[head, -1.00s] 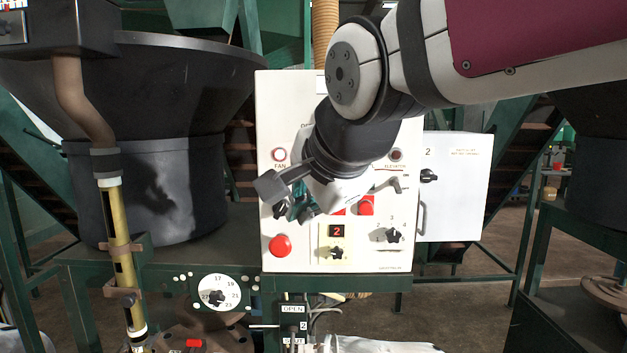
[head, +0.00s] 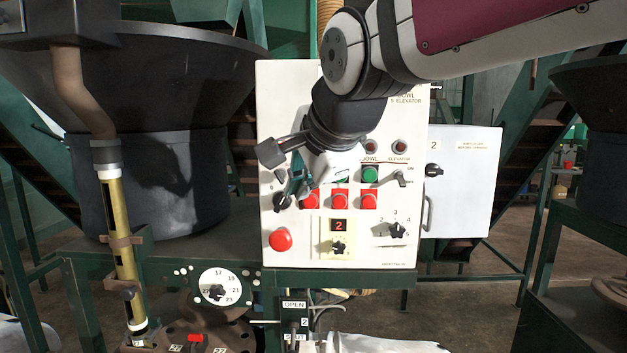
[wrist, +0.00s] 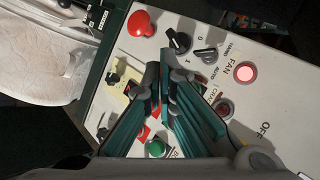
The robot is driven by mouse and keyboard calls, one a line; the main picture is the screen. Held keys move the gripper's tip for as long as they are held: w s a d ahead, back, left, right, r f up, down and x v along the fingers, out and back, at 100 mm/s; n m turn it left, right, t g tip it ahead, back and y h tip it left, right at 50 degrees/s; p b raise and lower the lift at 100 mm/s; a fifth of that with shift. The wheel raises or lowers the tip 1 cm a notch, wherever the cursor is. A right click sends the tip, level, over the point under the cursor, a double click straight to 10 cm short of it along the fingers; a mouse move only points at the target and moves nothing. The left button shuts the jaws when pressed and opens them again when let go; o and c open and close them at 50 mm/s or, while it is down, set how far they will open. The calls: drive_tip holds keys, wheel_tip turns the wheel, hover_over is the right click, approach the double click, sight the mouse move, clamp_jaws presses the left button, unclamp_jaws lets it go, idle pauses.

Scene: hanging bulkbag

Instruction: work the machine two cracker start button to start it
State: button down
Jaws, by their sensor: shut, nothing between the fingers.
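A white control panel (head: 300,245) stands upright ahead of me, with column labels, lamps, green and red buttons. My gripper (head: 300,190) is in front of its left-middle part, teal fingers together and empty. In the wrist view my gripper (wrist: 163,85) points at the panel (wrist: 262,110), its fingers covering the middle of the button area. A partly hidden label starting "CRA" and a dim red lamp (wrist: 225,107) show beside the fingers. I cannot tell whether the fingertips touch the panel.
A green button (head: 370,174) sits in the bowl column, above a row of red buttons (head: 340,201). A large red mushroom button (head: 280,240) is lower left. Black selector knobs (head: 397,230) and a lever (head: 402,180) also stick out. A black bowl (head: 150,190) stands left.

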drive_tip(key=shift+w, duration=2.2)
drive_tip(key=shift+w, duration=0.1)
drive_tip(key=shift+w, duration=0.3)
drive_tip(key=shift+w+d, duration=0.1)
drive_tip(key=shift+w, duration=0.35)
idle(0.4)
drive_tip(key=shift+s, duration=0.85)
drive_tip(key=shift+s+p, duration=0.1)
drive_tip(key=shift+p, duration=0.2)
drive_tip(key=s+p, duration=0.1)
drive_tip(key=s, duration=0.3)
drive_tip(key=shift+s, duration=0.4)
